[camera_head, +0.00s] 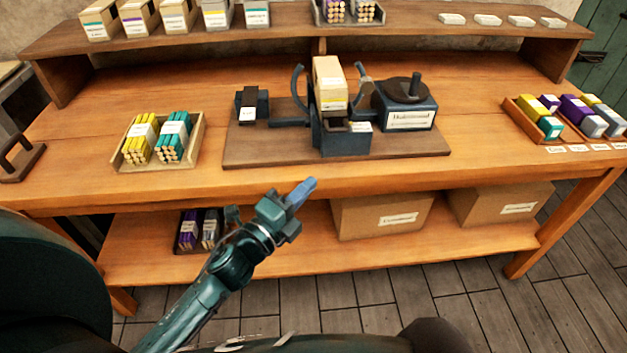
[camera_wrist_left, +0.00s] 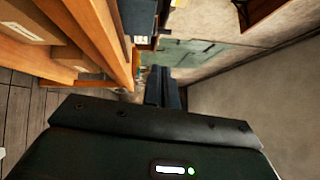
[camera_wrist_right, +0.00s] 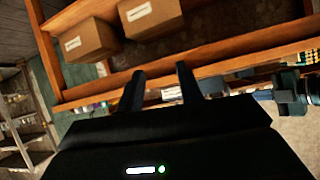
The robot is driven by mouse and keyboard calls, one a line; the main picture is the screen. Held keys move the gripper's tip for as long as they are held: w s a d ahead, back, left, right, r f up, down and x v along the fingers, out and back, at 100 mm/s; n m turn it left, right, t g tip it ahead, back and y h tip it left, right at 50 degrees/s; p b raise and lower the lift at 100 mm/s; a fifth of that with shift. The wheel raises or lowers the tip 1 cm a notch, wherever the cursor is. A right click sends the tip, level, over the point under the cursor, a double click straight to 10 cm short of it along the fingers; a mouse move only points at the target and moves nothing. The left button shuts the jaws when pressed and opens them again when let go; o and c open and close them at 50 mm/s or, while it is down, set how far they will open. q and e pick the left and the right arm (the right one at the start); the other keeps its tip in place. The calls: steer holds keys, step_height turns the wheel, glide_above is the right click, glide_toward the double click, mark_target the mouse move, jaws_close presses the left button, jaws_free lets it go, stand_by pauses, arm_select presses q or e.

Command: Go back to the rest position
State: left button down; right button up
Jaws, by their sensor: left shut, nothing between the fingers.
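My left gripper (camera_head: 305,190) is in front of the table's front edge in the head view, its fingers closed with nothing between them. Its closed fingers also show in the left wrist view (camera_wrist_left: 163,88). My right gripper is outside the head view. In the right wrist view (camera_wrist_right: 160,80) its two fingers stand apart with nothing between them. The handwheel press (camera_head: 330,110) stands on a dark board in the middle of the wooden table (camera_head: 210,195), beyond my left gripper and apart from it.
A tray (camera_head: 198,150) of yellow and teal bundles sits on the left of the table. A tray (camera_head: 515,112) of coloured blocks sits on the right. Cardboard boxes (camera_head: 380,215) stand on the lower shelf. A raised shelf (camera_head: 280,45) runs along the back. The floor in front is clear.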

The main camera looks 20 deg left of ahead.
arm_select(q)
steer(key=shift+s, duration=0.1)
arm_select(e)
steer(key=shift+d+r, duration=0.1)
steer(key=shift+d, duration=0.05)
